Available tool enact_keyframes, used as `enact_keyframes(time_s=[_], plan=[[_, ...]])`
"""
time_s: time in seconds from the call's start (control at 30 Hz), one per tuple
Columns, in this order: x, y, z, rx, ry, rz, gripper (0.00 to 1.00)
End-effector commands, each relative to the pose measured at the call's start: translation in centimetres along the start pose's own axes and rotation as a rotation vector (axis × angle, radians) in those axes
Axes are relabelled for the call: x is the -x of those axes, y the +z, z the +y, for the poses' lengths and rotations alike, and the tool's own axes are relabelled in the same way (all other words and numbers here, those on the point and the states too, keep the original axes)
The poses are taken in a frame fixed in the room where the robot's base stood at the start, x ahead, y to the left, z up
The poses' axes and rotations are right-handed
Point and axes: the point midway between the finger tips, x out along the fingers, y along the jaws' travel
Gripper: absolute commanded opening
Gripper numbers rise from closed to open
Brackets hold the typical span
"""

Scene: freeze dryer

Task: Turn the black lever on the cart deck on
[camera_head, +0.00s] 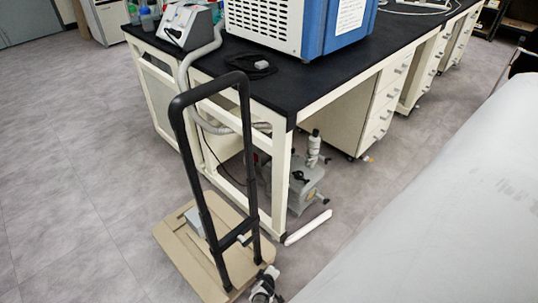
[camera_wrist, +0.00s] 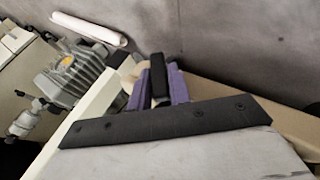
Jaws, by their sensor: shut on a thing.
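The cart has a beige deck (camera_head: 185,262) and a tall black handle frame (camera_head: 246,120). It stands beside the near end of the bench. In the wrist view, a black upright piece (camera_wrist: 158,72), which looks like the lever, stands between the purple finger pads of my gripper (camera_wrist: 159,92). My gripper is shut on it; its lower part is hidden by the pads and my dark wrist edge.
A black-topped bench (camera_head: 285,92) with cream legs rises just behind the cart. Under it sits a grey pump (camera_head: 306,190), also in the wrist view (camera_wrist: 72,72). A white tube (camera_head: 308,227) lies on the floor. A grey box (camera_head: 194,222) is on the deck. Floor left is clear.

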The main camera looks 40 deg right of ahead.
Motion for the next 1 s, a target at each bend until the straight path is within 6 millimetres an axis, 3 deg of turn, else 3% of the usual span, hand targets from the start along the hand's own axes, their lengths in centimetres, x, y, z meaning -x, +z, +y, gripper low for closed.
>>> enact_keyframes(time_s=[0.57,1.0], plan=[[-0.1,0.1,0.8,-0.08,-0.191,-0.002,0.0],[-0.7,0.3,1.4,-0.191,-0.455,0.0,0.0]])
